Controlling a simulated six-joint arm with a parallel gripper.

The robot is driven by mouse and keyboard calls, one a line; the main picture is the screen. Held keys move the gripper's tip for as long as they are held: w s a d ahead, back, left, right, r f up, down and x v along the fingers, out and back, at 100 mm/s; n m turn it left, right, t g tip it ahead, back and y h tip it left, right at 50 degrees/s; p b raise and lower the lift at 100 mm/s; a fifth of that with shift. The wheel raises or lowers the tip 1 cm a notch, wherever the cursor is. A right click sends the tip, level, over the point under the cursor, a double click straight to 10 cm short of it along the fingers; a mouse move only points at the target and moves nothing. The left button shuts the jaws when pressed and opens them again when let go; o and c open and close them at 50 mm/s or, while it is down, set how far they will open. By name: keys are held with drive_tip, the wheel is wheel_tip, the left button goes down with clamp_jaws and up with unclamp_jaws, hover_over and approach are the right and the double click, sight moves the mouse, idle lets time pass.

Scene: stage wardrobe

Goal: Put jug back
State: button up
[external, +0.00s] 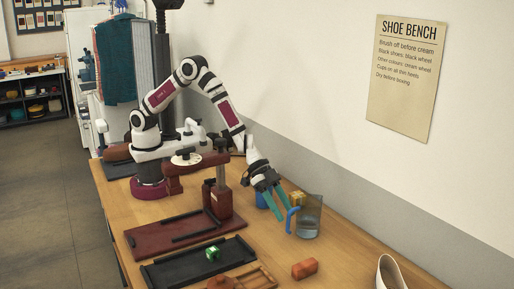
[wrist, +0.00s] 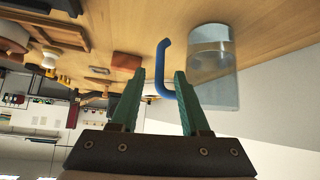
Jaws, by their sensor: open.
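The jug (external: 311,217) is clear glass with a blue handle (external: 291,219) on its left side. It stands upright on the wooden bench, right of my gripper (external: 277,212). The gripper has teal fingers, is open and points down towards the handle. In the wrist view the jug (wrist: 213,70) is at the upper right, and its blue handle (wrist: 161,60) shows between the open fingertips (wrist: 159,78). Neither finger is seen closed on the handle. I cannot tell how far the handle reaches between the fingers.
A yellow block (external: 297,198) is by the jug's rim, and a blue object (external: 261,200) is behind the gripper. An orange-brown block (external: 305,269) and a white shoe (external: 390,273) lie nearer the front. Bench right of the jug is clear.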

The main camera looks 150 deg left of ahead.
drive_tip(key=v, duration=0.5)
drive_tip(key=shift+s+r, duration=0.1)
drive_tip(key=shift+s, duration=0.05)
